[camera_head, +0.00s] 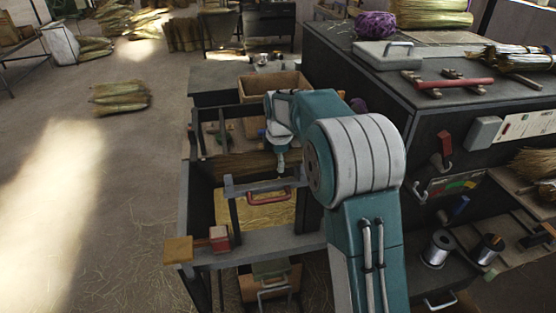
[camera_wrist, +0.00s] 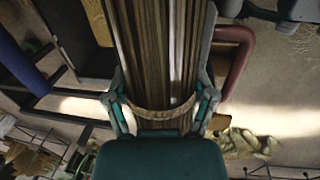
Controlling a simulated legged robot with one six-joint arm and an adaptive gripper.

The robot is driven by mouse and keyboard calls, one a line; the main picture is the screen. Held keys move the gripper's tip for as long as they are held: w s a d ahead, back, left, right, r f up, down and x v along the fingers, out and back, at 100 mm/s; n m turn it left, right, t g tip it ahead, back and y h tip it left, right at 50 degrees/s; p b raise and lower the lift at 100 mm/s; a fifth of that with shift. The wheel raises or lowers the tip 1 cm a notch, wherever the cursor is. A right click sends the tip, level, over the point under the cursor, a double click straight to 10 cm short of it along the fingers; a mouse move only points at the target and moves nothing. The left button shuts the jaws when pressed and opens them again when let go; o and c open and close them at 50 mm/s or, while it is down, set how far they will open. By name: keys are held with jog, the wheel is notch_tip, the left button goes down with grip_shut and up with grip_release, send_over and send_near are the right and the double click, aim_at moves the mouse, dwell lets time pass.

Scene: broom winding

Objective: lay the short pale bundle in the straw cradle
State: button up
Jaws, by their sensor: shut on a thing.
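In the wrist view my gripper (camera_wrist: 163,112) is shut on a bundle of straight straw (camera_wrist: 158,50), with one finger on each side of it. A pale tie band (camera_wrist: 155,111) wraps the bundle between the fingers, and its far end runs out of the top of the picture. In the head view my arm reaches over the dark bench, and its end is largely hidden. Brownish straw (camera_head: 235,167) shows beside the arm's end; I cannot tell if it is the held bundle. A yellow straw-filled bay (camera_head: 262,213), possibly the cradle, lies below, behind a grey bar.
A red handle (camera_head: 270,194) and a grey crossbar (camera_head: 262,182) stand over the bay. A red block (camera_head: 219,238) sits on the front rail. A cardboard box (camera_head: 262,88) is behind. A tall dark cabinet (camera_head: 345,70) is close at right. Floor at left is mostly clear.

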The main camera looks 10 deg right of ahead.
jog(key=o, duration=1.1)
jog(key=shift+c, duration=0.2)
notch_tip(320, 180, up, 12)
jog(key=s, duration=0.1)
jog(key=shift+s, duration=0.4)
jog(key=shift+a+f, duration=0.1)
